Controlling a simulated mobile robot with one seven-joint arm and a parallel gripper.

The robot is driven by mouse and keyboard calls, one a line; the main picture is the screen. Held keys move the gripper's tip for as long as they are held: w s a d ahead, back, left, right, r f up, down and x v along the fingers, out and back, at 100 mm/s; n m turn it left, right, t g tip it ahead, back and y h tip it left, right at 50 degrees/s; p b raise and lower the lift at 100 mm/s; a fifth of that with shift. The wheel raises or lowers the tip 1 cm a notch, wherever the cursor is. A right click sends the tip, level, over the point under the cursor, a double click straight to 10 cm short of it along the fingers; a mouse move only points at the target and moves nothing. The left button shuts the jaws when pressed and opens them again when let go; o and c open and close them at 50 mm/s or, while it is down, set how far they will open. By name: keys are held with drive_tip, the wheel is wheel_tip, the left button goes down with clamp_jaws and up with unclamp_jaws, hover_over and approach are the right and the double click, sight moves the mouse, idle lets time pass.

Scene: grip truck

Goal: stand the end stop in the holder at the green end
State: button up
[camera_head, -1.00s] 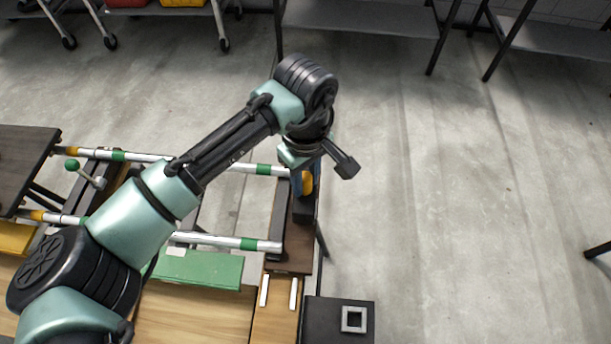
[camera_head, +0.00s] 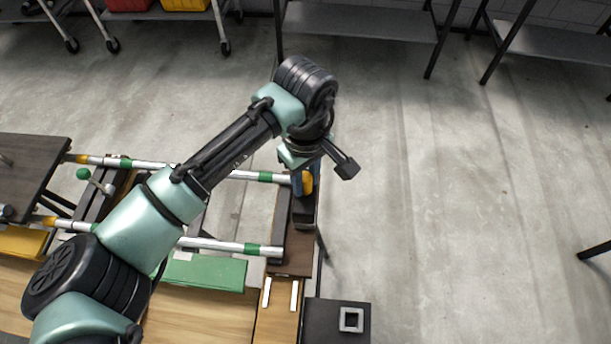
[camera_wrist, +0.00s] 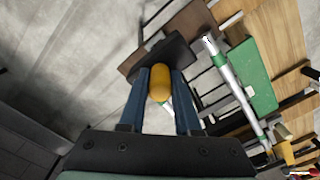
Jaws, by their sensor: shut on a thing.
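My gripper (camera_wrist: 160,88) is shut on the yellow grip of the end stop, its blue fingers on both sides. The end stop shows in the wrist view as a yellow rounded grip (camera_wrist: 160,84) above a black block (camera_wrist: 165,57). In the head view its black base (camera_head: 303,213) is upright over the brown board (camera_head: 291,264) beyond the right, green-banded rail ends. I cannot tell whether it touches the board. The green bands (camera_head: 252,249) mark that end. A dark crosspiece (camera_head: 279,232) lies at the rail ends; the holder itself is not clearly distinguishable.
Two rails (camera_head: 215,244) run left to a dark table (camera_head: 30,170). A green block (camera_head: 205,273) lies in front of the near rail. Two white strips (camera_head: 294,295) are on the wood. A black stand with a grey square frame (camera_head: 351,320) is at front right. Open floor lies right.

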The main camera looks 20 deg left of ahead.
drive_tip(key=shift+r+p, duration=0.4)
drive_tip(key=shift+r, duration=0.1)
drive_tip(key=shift+r+p, duration=3.75)
drive_tip(key=shift+p, duration=0.4)
